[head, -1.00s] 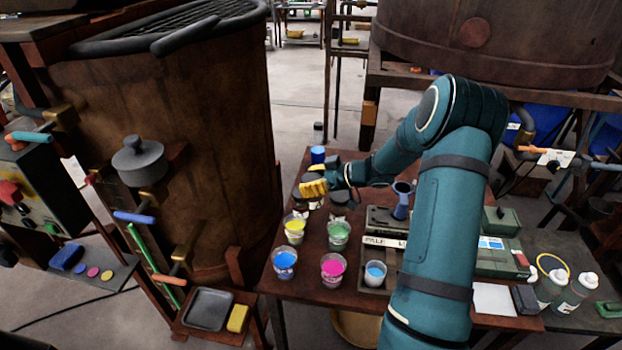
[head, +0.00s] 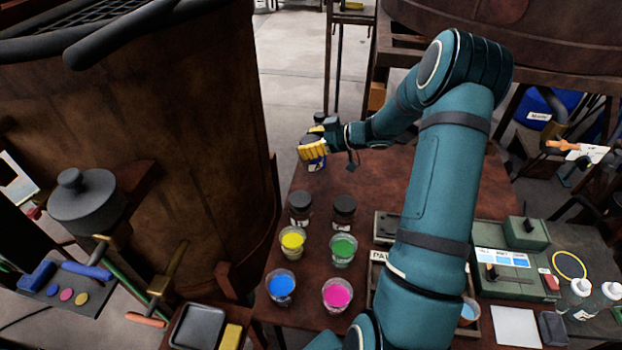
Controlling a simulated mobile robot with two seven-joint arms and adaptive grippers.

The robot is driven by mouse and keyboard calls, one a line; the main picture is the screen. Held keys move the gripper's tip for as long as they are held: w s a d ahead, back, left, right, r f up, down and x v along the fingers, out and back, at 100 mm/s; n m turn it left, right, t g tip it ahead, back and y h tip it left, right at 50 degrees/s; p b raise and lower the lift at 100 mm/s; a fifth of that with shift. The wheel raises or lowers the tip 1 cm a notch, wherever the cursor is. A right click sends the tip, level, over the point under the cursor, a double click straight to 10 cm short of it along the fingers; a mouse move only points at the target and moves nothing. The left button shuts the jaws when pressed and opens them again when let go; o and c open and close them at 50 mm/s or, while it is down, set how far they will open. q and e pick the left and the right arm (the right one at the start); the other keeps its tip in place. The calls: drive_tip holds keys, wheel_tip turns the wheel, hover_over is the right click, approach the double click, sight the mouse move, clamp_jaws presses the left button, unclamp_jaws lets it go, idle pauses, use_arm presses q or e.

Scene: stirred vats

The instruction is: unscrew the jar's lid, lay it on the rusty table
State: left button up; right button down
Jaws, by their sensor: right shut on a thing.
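The jar (head: 315,164) stands at the far left corner of the rusty table (head: 385,178), with a blue and white side showing below my fingers. Its dark lid (head: 311,140) shows just above the yellow fingers. My right gripper (head: 313,150) reaches in from the right and is shut on the lid at the jar's top. The fingers and wrist hide much of the lid, so I cannot tell how far it is turned. The jar looks upright. My left gripper is not in view.
Two dark-lidded jars (head: 300,208) (head: 344,211) stand nearer on the table. Cups of yellow (head: 291,242), green (head: 343,249), blue (head: 281,287) and pink paint (head: 337,294) stand in front of them. A large rusty vat (head: 150,130) rises at left. Bare tabletop lies behind the dark-lidded jars.

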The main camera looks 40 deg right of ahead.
sight(309, 159)
drive_tip(key=shift+w+d, duration=0.1)
drive_tip(key=shift+w, duration=0.05)
drive_tip(key=shift+f, duration=0.25)
wheel_tip(309, 159, down, 5)
drive_tip(key=shift+f+b, duration=0.2)
drive_tip(key=shift+b, duration=0.6)
drive_tip(key=shift+f+b, duration=0.45)
drive_tip(key=shift+f, duration=1.55)
drive_tip(key=shift+f, duration=0.1)
drive_tip(key=shift+c, duration=0.5)
unclamp_jaws()
